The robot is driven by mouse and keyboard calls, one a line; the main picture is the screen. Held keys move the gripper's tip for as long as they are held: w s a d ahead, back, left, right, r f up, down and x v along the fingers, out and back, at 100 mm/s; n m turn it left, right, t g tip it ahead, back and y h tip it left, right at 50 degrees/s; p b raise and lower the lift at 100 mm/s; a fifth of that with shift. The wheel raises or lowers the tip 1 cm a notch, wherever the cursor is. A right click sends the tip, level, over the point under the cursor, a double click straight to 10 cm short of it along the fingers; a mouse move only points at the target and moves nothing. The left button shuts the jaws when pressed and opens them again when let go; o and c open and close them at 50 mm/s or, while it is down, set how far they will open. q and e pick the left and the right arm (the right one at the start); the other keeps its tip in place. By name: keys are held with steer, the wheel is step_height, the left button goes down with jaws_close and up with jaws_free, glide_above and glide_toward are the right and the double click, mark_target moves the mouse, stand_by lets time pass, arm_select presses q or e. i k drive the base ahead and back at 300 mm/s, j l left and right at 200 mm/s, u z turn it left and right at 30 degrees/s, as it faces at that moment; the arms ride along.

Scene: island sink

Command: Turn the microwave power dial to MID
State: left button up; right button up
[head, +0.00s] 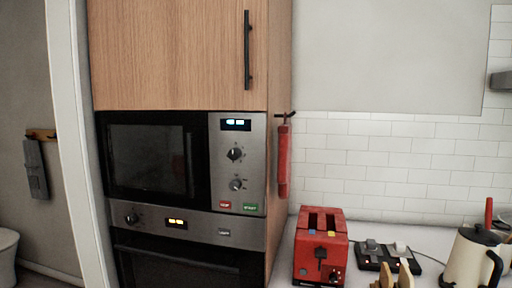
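The microwave (148,159) is built into a wooden cabinet, with a dark glass door that looks shut. Its steel control panel on the right has a lit display (236,125), an upper dial (235,154) and a lower dial (237,185). A red button (225,205) and a green button (250,207) sit below the dials. Dial markings are too small to read, so I cannot tell which is the power dial or its setting. Neither gripper shows in the head view.
An oven (170,262) with its own knob (132,219) sits below the microwave. A red toaster (321,248), a black switch strip (390,256) and a cream kettle (470,262) stand on the right counter.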

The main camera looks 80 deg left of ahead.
mark_target(236, 183)
steer(key=u, duration=3.2)
